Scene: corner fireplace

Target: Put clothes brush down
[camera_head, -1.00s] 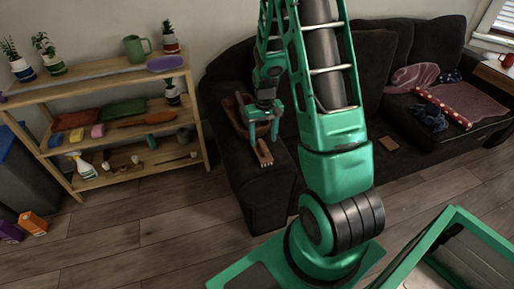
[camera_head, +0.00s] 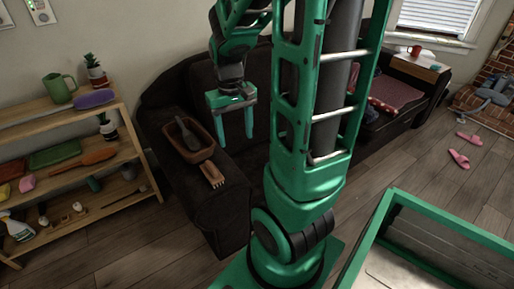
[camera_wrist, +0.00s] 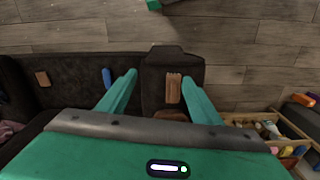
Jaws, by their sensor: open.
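My gripper (camera_head: 236,132) is open and empty, in the air above the dark sofa, right of its left armrest in the head view. A small wooden brush-like piece (camera_head: 213,175) with a toothed-looking end lies on the front of the armrest; it also shows beside the right finger in the wrist view (camera_wrist: 174,88). Behind it, a brown tray (camera_head: 208,152) sits on the armrest. A dark long-handled object (camera_head: 187,133) lies in the tray. I cannot tell for sure which of these two is the clothes brush. The gripper touches neither.
The sofa (camera_head: 165,95) fills the middle. A blue object (camera_wrist: 107,77) and a flat brown one (camera_wrist: 42,78) lie on the sofa. Pink slippers (camera_head: 460,158) lie on the open floor at right.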

